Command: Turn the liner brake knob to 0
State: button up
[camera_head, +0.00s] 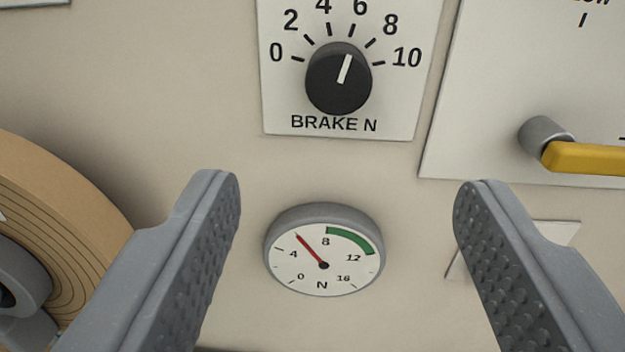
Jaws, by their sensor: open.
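The brake knob (337,88) is a black round knob on a white plate (285,105) marked 0 to 10 and "BRAKE N", at the top middle of the view. Its white pointer line aims up and slightly right, close to the 6 mark. My gripper (345,190) is open and empty, with its two grey studded fingers wide apart at the lower left and lower right. The knob lies above and between the fingertips in the picture, and neither finger appears to touch it.
A round gauge (345,278) marked N sits below the knob, its red needle between 4 and 8. A yellow lever (590,158) on a grey pivot is at right. A tan roll (60,190) is at left. Bare panel surrounds the knob plate.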

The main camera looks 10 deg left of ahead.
aim_at(339, 92)
jog(key=w, duration=0.4)
jog(key=w+p, duration=0.1)
jog(key=w, duration=0.3)
jog(key=w+a+p, duration=0.1)
jog(key=w, duration=0.4)
jog(key=shift+w+a+f, duration=0.1)
jog(key=shift+f, duration=0.15)
